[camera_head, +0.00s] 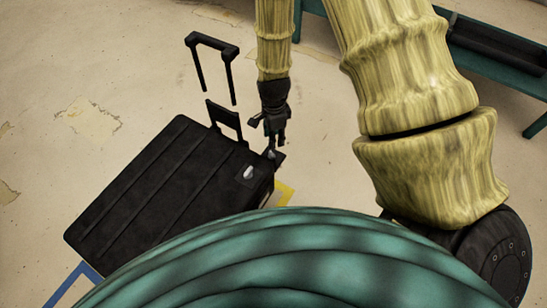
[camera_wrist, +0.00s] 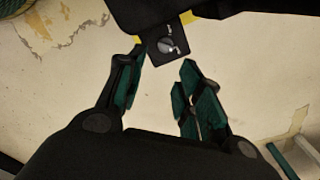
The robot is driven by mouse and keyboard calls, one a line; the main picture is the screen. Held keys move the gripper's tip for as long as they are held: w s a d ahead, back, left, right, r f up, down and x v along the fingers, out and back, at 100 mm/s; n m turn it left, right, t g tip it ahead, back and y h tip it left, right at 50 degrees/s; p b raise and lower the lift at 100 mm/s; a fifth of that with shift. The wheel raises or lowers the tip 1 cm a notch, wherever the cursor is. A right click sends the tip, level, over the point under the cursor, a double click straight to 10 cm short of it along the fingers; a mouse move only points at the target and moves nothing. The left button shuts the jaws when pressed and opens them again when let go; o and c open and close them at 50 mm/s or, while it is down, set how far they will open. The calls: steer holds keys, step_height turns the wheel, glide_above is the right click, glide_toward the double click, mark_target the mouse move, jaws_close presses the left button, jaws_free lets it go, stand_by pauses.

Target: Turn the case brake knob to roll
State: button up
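The black case (camera_head: 165,190) is on the floor in the left half of the head view. A dark plate sticks out from its edge beside my gripper and carries a small grey knob (camera_head: 270,154). In the wrist view the knob (camera_wrist: 166,46) is a round grey dial on a black square plate, with small white lettering I cannot read surely. My gripper (camera_head: 268,139) is just behind the knob in the head view. In the wrist view my gripper (camera_wrist: 161,66) is open and empty, its teal-padded fingers spread, with the knob beyond their tips. Contact is not visible.
A pale grey fitting (camera_head: 248,172) sits on the case's top near a corner. A tall black pull handle (camera_head: 212,42) and a lower handle (camera_head: 224,117) rise behind. A teal bench (camera_head: 505,72) stands at the upper right. Blue (camera_head: 72,280) and yellow (camera_head: 285,190) floor markings show.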

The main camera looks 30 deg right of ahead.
mark_target(272, 155)
steer(key=shift+m, duration=0.4)
steer(key=f+b, duration=0.2)
steer(key=f, duration=0.1)
steer(key=f+b, duration=0.1)
steer(key=f, duration=0.3)
steer(key=w+f+b, duration=0.1)
steer(key=f+b, duration=0.1)
steer(key=f, duration=0.2)
steer(key=shift+d+f+b, duration=0.1)
steer(key=shift+f+b, duration=0.05)
steer(key=shift+b, duration=0.2)
steer(key=c, duration=0.8)
